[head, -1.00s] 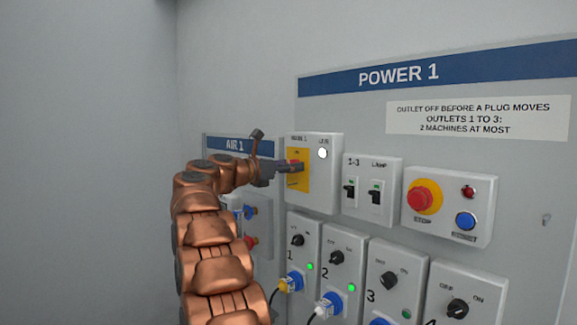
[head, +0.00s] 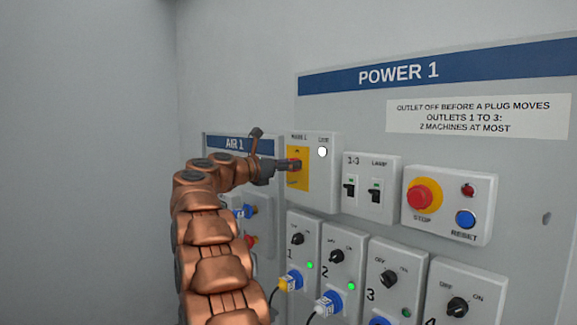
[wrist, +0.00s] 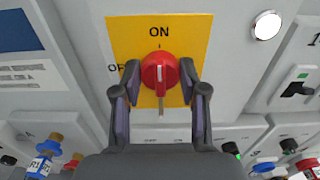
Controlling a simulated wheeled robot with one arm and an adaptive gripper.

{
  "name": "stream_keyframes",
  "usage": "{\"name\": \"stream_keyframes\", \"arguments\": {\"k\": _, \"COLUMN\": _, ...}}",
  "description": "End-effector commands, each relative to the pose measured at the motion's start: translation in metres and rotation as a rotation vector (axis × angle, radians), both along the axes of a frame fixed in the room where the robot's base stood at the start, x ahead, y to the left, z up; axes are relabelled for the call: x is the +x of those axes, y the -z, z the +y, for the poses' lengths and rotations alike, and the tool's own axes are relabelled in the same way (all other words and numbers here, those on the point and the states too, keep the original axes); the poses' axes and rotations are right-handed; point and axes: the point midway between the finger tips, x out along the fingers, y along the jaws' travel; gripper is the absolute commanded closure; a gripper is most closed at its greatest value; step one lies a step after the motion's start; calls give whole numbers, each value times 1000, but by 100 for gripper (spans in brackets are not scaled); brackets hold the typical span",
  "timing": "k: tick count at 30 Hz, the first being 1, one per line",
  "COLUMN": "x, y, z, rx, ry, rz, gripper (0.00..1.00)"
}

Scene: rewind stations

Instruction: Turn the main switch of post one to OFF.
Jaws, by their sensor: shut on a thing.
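The main switch (wrist: 160,76) is a red rotary knob on a yellow plate (wrist: 190,30) in the wrist view. Its white mark stands upright, in line with ON above it. The OFF label at the left is partly hidden by a finger. My gripper (wrist: 160,85) has one finger on each side of the red knob and is shut on it. In the head view my gripper (head: 283,164) reaches the yellow plate (head: 299,178) from the left and hides part of the knob (head: 294,165). A lit white lamp (head: 322,152) sits right of the plate.
Right of the main switch are two black breaker switches (head: 362,190), a red stop button (head: 424,196) and a blue reset button (head: 465,220). The AIR 1 panel (head: 237,146) is behind my arm.

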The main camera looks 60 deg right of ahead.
Motion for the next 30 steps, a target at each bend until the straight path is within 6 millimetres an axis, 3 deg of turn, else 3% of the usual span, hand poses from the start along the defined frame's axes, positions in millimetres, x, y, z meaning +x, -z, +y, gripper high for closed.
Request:
{"name": "stream_keyframes", "arguments": {"k": 17, "x": 1, "y": 1, "z": 0, "rx": 59, "ry": -1, "rz": 200, "gripper": 92}}
{"name": "stream_keyframes", "arguments": {"k": 30, "x": 3, "y": -3, "z": 0, "rx": 126, "ry": -2, "rz": 445, "gripper": 92}}
